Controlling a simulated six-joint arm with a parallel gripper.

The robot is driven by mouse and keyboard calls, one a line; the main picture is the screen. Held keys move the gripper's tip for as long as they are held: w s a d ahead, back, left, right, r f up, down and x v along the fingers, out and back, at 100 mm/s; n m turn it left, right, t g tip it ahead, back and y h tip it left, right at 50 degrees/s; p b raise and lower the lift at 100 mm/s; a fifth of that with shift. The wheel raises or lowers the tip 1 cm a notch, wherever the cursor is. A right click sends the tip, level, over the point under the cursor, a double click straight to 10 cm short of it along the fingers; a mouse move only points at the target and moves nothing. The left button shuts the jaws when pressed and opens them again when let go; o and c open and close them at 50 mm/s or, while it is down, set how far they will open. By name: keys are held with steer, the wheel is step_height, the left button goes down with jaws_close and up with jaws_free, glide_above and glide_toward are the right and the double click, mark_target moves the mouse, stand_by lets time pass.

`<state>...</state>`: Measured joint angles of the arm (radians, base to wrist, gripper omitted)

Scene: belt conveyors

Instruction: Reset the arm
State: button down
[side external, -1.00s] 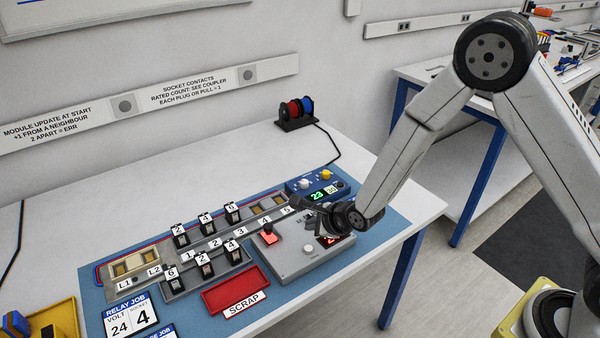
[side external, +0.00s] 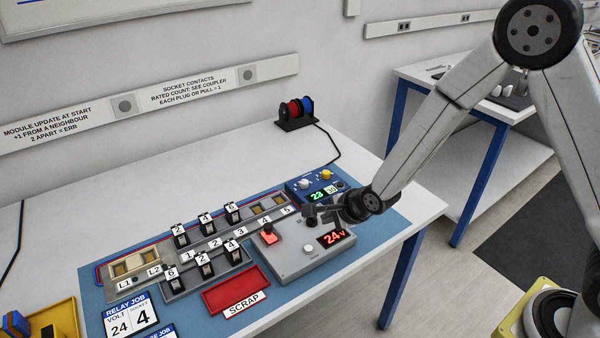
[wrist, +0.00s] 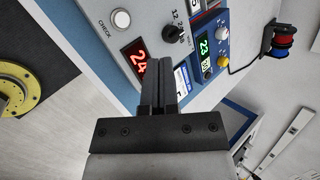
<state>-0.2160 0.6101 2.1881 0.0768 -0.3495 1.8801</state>
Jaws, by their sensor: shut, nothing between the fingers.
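My gripper (side external: 312,214) is above the right end of the grey control box (side external: 290,266), near its back edge. In the wrist view its two dark fingers (wrist: 159,66) are together, with nothing seen between them. The box carries a red-orange button (side external: 268,238), a white button (side external: 308,249) and a red display (side external: 334,237) reading 24. In the wrist view the white button (wrist: 121,19) is labelled CHECK, and a dark knob (wrist: 174,32) stands beside the display. I cannot tell from these frames whether the gripper touches the box.
A red scrap tray (side external: 232,293), a relay job card (side external: 131,315) and a yellow tray (side external: 45,322) are in front. Cable spools (side external: 297,113) stand at the back.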

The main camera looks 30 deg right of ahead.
steer(key=s+d+r+n+g, duration=0.2)
steer(key=s+d+r+n, duration=0.2)
steer(key=s+n, duration=0.4)
steer(key=s+d+r+n+g+h, duration=0.1)
steer(key=s+d+r+n+g, duration=0.2)
steer(key=s+n, duration=0.6)
steer(key=d+r+n, duration=0.1)
steer(key=d+n, duration=0.1)
steer(key=n, duration=0.1)
steer(key=shift+d, duration=0.2)
